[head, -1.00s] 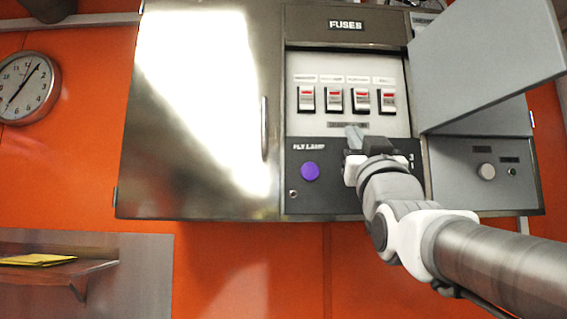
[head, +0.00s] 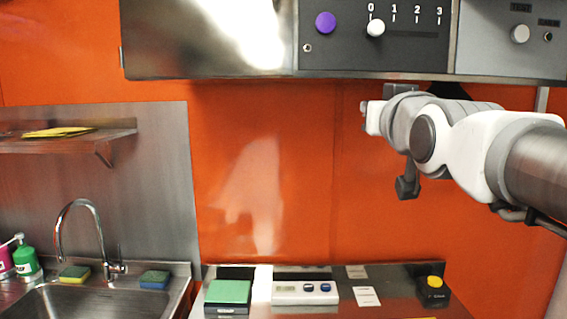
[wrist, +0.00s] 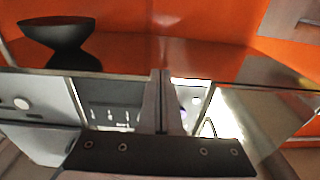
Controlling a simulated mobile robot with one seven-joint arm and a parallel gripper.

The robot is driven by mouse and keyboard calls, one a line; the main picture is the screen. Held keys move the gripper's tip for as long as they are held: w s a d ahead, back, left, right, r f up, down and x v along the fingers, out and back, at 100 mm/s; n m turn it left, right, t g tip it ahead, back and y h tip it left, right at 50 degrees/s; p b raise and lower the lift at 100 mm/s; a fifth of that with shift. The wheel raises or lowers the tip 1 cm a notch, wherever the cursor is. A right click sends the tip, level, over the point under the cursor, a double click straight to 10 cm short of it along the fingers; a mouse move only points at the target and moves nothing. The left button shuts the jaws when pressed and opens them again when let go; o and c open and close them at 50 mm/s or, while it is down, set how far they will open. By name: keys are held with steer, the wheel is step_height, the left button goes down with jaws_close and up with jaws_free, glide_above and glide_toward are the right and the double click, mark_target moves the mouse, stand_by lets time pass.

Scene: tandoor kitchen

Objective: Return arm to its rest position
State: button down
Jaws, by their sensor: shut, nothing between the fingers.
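My arm (head: 455,130) reaches in from the right in the head view, its wrist just below the fuse cabinet (head: 210,62). The fingers of my gripper are not clear there. In the wrist view my gripper (wrist: 164,75) is shut, with its two fingers together and nothing between them. The cabinet's control panel also shows in the wrist view (wrist: 100,118), beyond the fingers. In the head view a white slider knob (head: 376,28) stands at 0 on a scale from 0 to 3.
A purple button (head: 325,22) is left of the slider. Orange wall lies behind my arm.

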steer(key=s+f+g, duration=0.3)
steer(key=s+f, duration=0.1)
steer(key=f, duration=0.5)
steer(key=s+f+g, duration=0.3)
steer(key=s+f, duration=0.1)
steer(key=f, duration=0.5)
steer(key=shift+f+g, duration=0.3)
steer(key=c, duration=1.4)
jaws_free()
steer(key=s+f+g, duration=0.6)
steer(key=s+f, duration=0.6)
steer(key=f, duration=0.2)
steer(key=shift+s, duration=0.2)
steer(key=shift+o, duration=1.3)
steer(key=shift+s+f, duration=0.25)
steer(key=o, duration=0.3)
steer(key=shift+o, duration=0.2)
steer(key=shift+d, duration=0.15)
